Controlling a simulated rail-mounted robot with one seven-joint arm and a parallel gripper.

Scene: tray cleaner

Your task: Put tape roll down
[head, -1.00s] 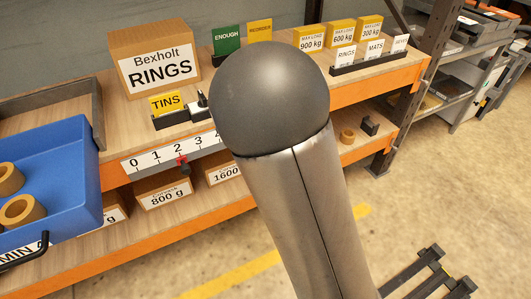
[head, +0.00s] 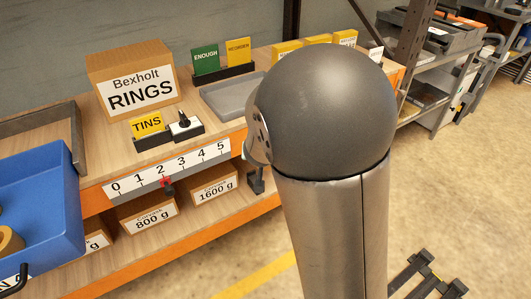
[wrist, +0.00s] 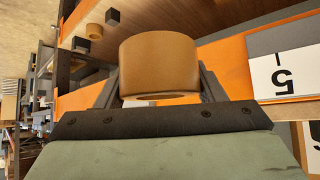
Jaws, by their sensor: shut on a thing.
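A tan tape roll (wrist: 160,62) fills the middle of the wrist view. My gripper (wrist: 160,88) is shut on it, with a dark finger on each side of the roll. The roll is in front of the orange shelf edge, near the 5 end of the white number scale (wrist: 285,72). In the head view my arm hides the roll and most of the gripper. Whether the roll touches anything beyond the fingers cannot be told.
A shallow grey tray (head: 230,97) lies on the upper shelf beside my arm. The TINS sign (head: 147,124), RINGS box (head: 134,82) and blue bin (head: 40,215) stand left.

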